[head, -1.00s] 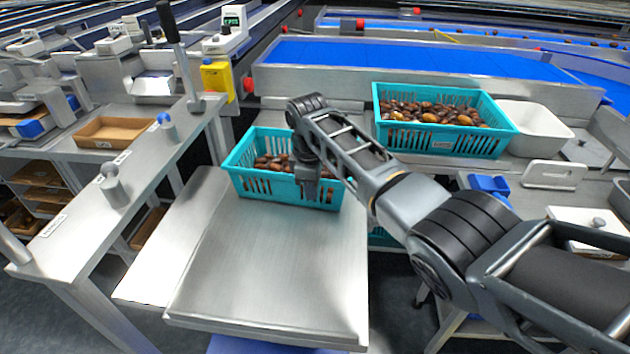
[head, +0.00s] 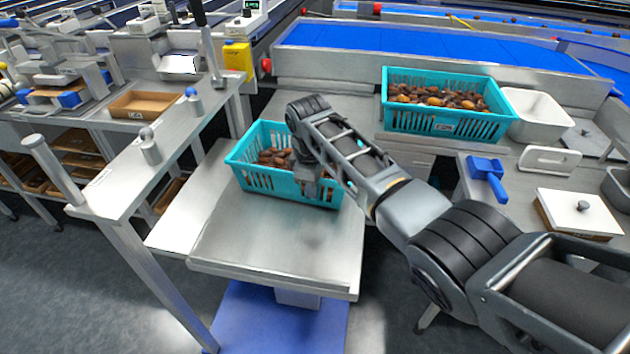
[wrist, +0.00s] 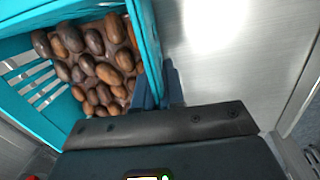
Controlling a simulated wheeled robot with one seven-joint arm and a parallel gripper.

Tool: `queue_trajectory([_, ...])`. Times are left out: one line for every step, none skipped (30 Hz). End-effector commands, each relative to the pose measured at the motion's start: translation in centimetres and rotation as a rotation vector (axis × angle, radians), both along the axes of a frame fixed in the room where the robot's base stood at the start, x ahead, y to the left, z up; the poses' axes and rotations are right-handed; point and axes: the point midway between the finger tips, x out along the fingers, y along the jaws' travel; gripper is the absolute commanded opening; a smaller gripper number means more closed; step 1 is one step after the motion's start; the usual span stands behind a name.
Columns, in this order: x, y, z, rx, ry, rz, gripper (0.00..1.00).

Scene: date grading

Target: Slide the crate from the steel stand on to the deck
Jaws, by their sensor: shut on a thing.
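The teal slatted crate (head: 318,193) holds brown dates and sits upright over the far part of a bare steel plate (head: 270,238), which stands on a blue base. My gripper (head: 308,172) is shut on the crate's near wall, towards its right end. In the wrist view the crate's wall (wrist: 146,45) runs between the fingers (wrist: 160,92), with the dates on one side and bare steel on the other. The crate hides what is under it, so I cannot tell whether it rests wholly on this plate. No label tells stand from deck.
A second teal crate of dates (head: 445,122) and a white tub (head: 535,115) stand at the back right. A steel bench with posts (head: 150,150) runs along the left. A blue scoop (head: 487,172) lies at the right. The plate's near part is clear.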

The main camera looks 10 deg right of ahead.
Motion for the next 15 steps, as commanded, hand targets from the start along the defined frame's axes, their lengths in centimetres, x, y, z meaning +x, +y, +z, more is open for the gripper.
queue_trajectory([0.1, 0.14, 0.39, 0.001, -0.006, -0.001, 0.0])
queue_trajectory([0.06, 0.18, 0.37, 0.001, -0.006, -0.002, 0.0])
queue_trajectory([0.02, 0.23, 0.35, 0.001, -0.006, -0.002, 0.0])
queue_trajectory([-0.01, 0.26, 0.34, 0.001, -0.006, -0.003, 0.0])
queue_trajectory([-0.04, 0.28, 0.32, 0.002, -0.006, -0.004, 0.0])
queue_trajectory([-0.07, 0.31, 0.31, 0.001, -0.006, -0.004, 0.0])
queue_trajectory([-0.08, 0.33, 0.3, 0.001, -0.006, -0.004, 0.0])
queue_trajectory([-0.1, 0.34, 0.29, 0.001, -0.006, -0.005, 0.0])
queue_trajectory([-0.1, 0.35, 0.28, 0.001, -0.006, -0.005, 0.0])
queue_trajectory([-0.11, 0.36, 0.27, 0.001, -0.006, -0.005, 0.0])
queue_trajectory([-0.12, 0.37, 0.27, 0.001, -0.006, -0.005, 0.0])
queue_trajectory([-0.11, 0.37, 0.26, 0.001, -0.006, -0.005, 0.0])
queue_trajectory([-0.11, 0.37, 0.26, 0.001, -0.006, -0.005, 0.0])
queue_trajectory([-0.11, 0.37, 0.26, 0.001, -0.006, -0.005, 0.0])
queue_trajectory([-0.11, 0.37, 0.25, 0.001, -0.006, -0.005, 0.0])
